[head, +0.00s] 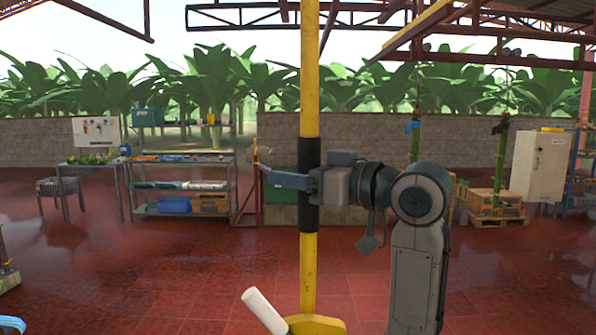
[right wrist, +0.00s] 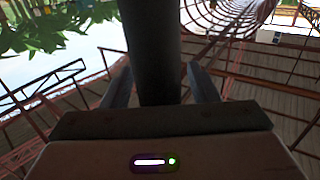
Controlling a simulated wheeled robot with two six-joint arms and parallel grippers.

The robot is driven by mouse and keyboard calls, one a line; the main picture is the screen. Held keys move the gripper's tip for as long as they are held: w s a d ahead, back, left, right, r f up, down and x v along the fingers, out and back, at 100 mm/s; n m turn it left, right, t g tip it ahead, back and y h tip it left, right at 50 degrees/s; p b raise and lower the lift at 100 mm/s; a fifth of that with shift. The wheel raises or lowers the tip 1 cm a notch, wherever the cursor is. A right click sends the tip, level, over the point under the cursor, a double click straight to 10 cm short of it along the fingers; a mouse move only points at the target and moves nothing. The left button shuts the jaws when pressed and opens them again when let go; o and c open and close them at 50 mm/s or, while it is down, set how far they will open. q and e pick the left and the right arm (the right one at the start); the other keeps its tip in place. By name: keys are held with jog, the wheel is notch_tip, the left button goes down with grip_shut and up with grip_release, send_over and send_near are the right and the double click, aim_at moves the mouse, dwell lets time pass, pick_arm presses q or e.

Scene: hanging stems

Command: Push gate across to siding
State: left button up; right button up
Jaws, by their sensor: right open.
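A yellow upright pole (head: 309,80) stands in the middle of the head view, with a black sleeve (head: 309,153) around it. I cannot tell from these views how it joins the gate. My right gripper (head: 290,180) is at the sleeve, reaching in from the right. In the right wrist view the dark sleeve (right wrist: 153,45) stands between the two spread fingers (right wrist: 162,88), with gaps on both sides. A blue piece at the bottom left edge (head: 12,323) may be the tip of my left gripper; its jaws do not show.
A white handle (head: 264,310) on a yellow hub (head: 316,325) lies low in front of the pole. Behind are a shelf rack (head: 185,180), a side table (head: 85,167), a white cabinet (head: 538,163) and hanging green stems (head: 501,150). The red floor (head: 170,270) at left is clear.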

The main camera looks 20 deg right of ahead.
grip_shut()
